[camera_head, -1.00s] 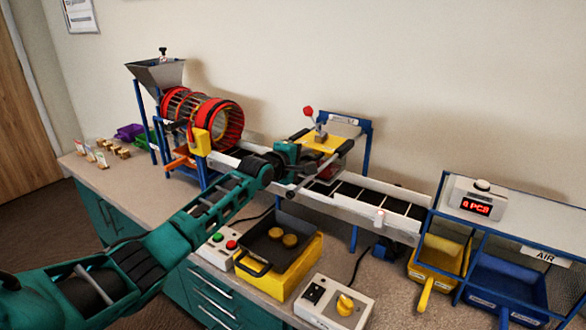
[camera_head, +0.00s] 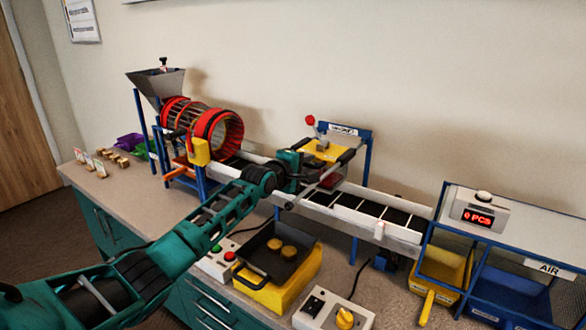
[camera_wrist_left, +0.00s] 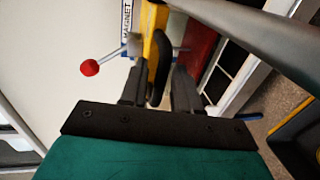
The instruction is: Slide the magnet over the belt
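The magnet unit is a yellow plate (camera_head: 322,149) with a red-knobbed lever (camera_head: 310,120), under a blue frame with a label reading MAGNET. It sits beside and partly above the dark belt (camera_head: 345,207). My left gripper (camera_head: 300,168) is at the near left side of this plate. In the left wrist view, the fingers of my left gripper (camera_wrist_left: 160,88) stand close on both sides of a black handle (camera_wrist_left: 160,68) on the yellow plate (camera_wrist_left: 152,18) and appear shut on it. The red knob (camera_wrist_left: 89,67) is left of them. My right gripper is not in view.
A grey bar (camera_wrist_left: 235,30) passes close to my left gripper. A red drum (camera_head: 222,135) stands left of the belt. A yellow box with a black pan (camera_head: 262,262), control boxes, and a blue-framed counter (camera_head: 478,217) with yellow and blue bins surround the belt.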

